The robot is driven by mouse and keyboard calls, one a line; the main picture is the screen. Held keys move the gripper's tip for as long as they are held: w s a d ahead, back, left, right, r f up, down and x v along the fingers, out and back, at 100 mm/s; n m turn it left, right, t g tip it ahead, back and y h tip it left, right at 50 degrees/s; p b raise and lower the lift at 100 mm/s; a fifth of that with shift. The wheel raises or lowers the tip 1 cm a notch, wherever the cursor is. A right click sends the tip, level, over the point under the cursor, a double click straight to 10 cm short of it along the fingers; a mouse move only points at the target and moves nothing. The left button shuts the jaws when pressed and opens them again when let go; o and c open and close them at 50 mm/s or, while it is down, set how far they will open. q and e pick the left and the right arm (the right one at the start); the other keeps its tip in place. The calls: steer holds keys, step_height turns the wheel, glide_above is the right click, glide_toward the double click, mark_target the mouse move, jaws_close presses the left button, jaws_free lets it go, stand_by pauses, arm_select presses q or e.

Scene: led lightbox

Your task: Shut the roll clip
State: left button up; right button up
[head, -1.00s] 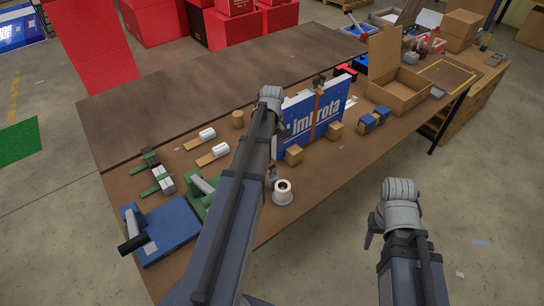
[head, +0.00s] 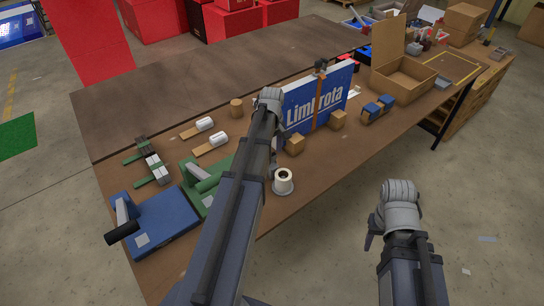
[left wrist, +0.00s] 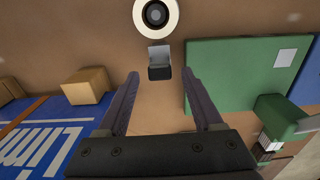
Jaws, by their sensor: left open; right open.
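A white roll (head: 283,181) with a dark core stands on a round base near the front edge of the brown table. In the left wrist view the roll (left wrist: 156,14) is at the top, seen from above. Just below it is a small grey and black clip (left wrist: 160,63), likely the roll clip; whether it is shut I cannot tell. My left gripper (left wrist: 160,76) is open and empty, its fingertips on either side of the clip in that view, apparently above it. In the head view my arm mostly hides that gripper. My right gripper (head: 371,242) hangs off the table.
A blue lettered panel (head: 330,92) stands upright behind the roll, with wooden blocks (head: 295,144) in front. A green fixture (left wrist: 235,75) is beside the clip. A blue fixture (head: 158,222) sits at the table's left end. An open carton (head: 405,83) is further right.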

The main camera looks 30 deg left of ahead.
arm_select(q)
steer(key=shift+f, duration=0.1)
steer(key=shift+c, duration=0.4)
jaws_close()
